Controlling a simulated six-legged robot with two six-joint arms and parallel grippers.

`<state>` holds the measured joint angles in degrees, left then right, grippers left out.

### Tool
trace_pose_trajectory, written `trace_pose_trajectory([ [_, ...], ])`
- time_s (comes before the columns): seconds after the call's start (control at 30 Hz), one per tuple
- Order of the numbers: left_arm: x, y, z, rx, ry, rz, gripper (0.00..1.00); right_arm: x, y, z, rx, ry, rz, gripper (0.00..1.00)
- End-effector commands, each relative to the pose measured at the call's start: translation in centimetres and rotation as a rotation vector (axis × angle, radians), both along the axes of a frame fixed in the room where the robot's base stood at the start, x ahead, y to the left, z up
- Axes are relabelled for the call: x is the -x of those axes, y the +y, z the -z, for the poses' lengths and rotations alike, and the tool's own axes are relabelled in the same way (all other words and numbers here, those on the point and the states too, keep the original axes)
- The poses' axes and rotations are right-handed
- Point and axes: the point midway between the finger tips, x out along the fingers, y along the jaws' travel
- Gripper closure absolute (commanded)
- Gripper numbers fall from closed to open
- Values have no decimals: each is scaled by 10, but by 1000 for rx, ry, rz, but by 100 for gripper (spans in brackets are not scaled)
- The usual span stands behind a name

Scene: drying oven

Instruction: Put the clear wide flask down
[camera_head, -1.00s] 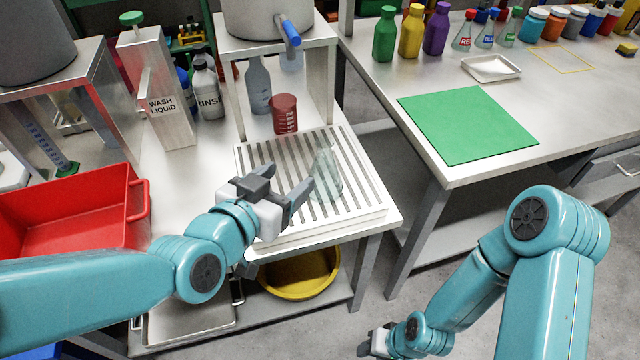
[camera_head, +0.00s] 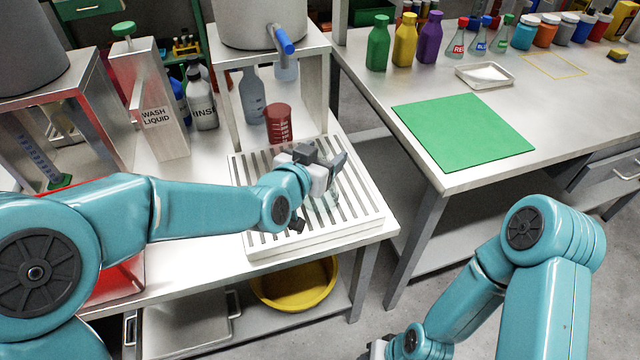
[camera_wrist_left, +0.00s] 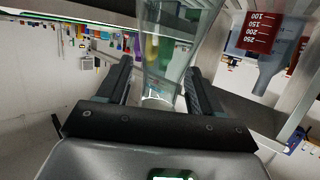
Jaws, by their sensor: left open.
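The clear wide flask (camera_head: 324,205) stands on the slatted white draining rack (camera_head: 262,238), faint and partly hidden behind my left gripper (camera_head: 333,172). In the left wrist view, which is upside down, the flask's glass (camera_wrist_left: 162,62) lies between the two dark fingers of my left gripper (camera_wrist_left: 160,85). The fingers are apart, with gaps showing beside the glass. My right gripper (camera_head: 376,348) shows only partly at the bottom edge, far from the flask.
A red beaker (camera_head: 278,124) stands behind the rack, under a metal stand with a blue-handled tap (camera_head: 284,42). A wash liquid container (camera_head: 158,115) and a rinse bottle (camera_head: 203,100) stand left. A green mat (camera_head: 463,130) lies clear on the right table.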

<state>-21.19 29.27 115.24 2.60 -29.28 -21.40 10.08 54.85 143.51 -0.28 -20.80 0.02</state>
Motion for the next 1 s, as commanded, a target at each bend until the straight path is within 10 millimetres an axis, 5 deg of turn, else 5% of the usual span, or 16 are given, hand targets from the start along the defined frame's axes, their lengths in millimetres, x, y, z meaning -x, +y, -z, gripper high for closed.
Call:
trace_pose_trajectory([
  [0.3,-8,-4,3,0,0,0,34,0,0,0,0,0,0,57],
  [0.5,-8,-4,3,0,0,0,96,0,0,0,0,0,0,57],
  [0.53,-8,-4,3,0,0,0,100,0,0,0,0,0,0,57],
  [0.83,-8,-4,-1,1,-2,-1,100,0,0,-1,0,0,0,57],
  [1.0,-8,-4,-19,2,-6,-1,100,0,0,-6,0,0,0,57],
])
